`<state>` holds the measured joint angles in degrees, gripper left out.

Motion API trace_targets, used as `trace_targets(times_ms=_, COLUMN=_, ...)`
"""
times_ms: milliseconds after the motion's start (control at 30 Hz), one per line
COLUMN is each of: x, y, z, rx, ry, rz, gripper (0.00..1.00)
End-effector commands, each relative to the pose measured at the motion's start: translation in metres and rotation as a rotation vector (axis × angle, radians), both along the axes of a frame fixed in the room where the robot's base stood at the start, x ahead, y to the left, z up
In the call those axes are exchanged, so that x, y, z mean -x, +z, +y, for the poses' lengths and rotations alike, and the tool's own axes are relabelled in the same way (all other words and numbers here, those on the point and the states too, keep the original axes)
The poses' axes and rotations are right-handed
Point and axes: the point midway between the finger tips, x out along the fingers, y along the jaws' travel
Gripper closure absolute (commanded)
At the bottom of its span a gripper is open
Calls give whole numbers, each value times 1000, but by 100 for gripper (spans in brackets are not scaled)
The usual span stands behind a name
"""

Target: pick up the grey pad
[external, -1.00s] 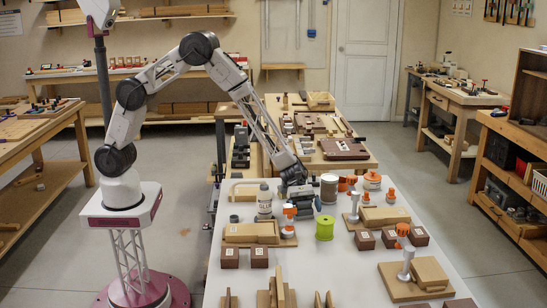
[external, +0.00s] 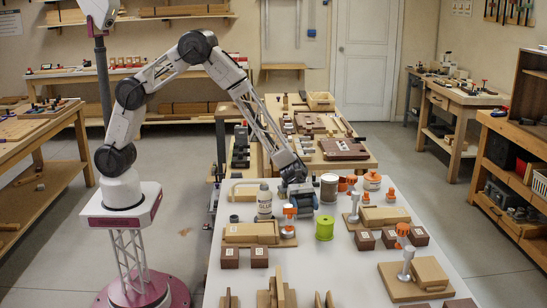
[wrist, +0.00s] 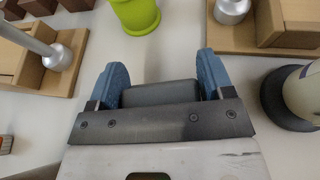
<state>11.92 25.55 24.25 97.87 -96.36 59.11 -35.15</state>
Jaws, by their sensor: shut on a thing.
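The grey pad (wrist: 160,93) shows in the wrist view as a dark grey rounded block between the two blue fingers of my gripper (wrist: 162,85). The fingers sit at its left and right ends, and my gripper is shut on it. My gripper's palm plate covers the pad's near side. In the external view my gripper (external: 298,197) is low over the white bench, behind the green spool, and the pad cannot be made out there. I cannot tell whether the pad touches the bench.
A green spool (external: 324,228) stands just in front of my gripper. A glue bottle (external: 265,202) stands to the left, and a brown can (external: 329,188) to the right. A wooden fixture with an orange-topped clamp (external: 289,217) is close by. Brown blocks (external: 258,257) lie nearer the camera.

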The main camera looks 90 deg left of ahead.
Motion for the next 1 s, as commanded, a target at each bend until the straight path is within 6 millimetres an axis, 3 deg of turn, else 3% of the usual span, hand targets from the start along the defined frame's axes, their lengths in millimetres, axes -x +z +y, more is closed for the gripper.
trace_targets(times_ms=600, x=0, y=80, z=0, rx=1, ry=0, rz=-2, gripper=51)
trace_targets(times_ms=1000, x=0, y=90, z=0, rx=0, ry=0, rz=0, gripper=51)
